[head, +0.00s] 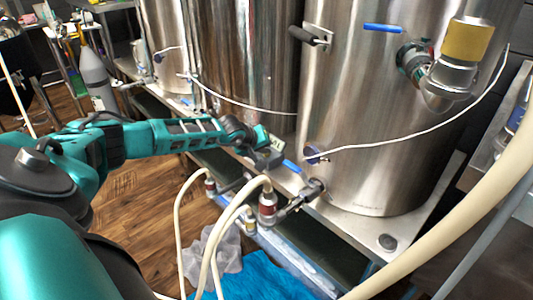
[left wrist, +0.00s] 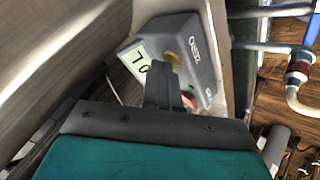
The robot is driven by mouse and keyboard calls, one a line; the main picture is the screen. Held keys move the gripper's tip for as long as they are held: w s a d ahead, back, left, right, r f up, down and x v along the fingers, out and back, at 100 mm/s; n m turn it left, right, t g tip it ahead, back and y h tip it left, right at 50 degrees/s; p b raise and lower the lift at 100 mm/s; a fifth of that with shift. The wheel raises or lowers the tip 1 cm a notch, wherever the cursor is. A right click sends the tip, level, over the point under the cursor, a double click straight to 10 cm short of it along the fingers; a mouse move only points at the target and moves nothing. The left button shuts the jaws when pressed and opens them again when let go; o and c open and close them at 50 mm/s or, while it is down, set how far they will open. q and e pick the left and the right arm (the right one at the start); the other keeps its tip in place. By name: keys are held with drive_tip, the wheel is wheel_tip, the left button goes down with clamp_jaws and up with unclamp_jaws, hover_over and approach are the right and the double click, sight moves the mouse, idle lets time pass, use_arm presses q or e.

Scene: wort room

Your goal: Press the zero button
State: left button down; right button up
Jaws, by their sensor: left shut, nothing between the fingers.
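A grey control box (left wrist: 205,68) is in the left wrist view, tilted, with a "ZERO" label (left wrist: 195,47). A yellow button (left wrist: 171,56) sits beside that label, and a red button (left wrist: 190,100) is partly hidden behind my gripper. A pale display (left wrist: 136,62) with dark digits is on the box's left side. My left gripper (left wrist: 163,70) is shut and empty, its fingertips in front of the box close to the yellow button; I cannot tell whether they touch. In the head view my left gripper (head: 257,143) is at the small grey box (head: 269,158). My right gripper is not in view.
Large steel tanks (head: 370,120) stand close behind the box. Pale hoses (head: 222,232) and a valve with a red fitting (head: 267,203) are below and right of the gripper. A blue cloth (head: 255,278) lies on the wooden floor (head: 140,205).

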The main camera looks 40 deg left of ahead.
sight(264, 156)
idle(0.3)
use_arm(q)
drive_tip(key=shift+r, duration=0.25)
drive_tip(key=shift+r+p, duration=0.6)
drive_tip(key=shift+p, duration=0.05)
wheel_tip(264, 156, up, 5)
drive_tip(key=p, duration=0.3)
idle(0.8)
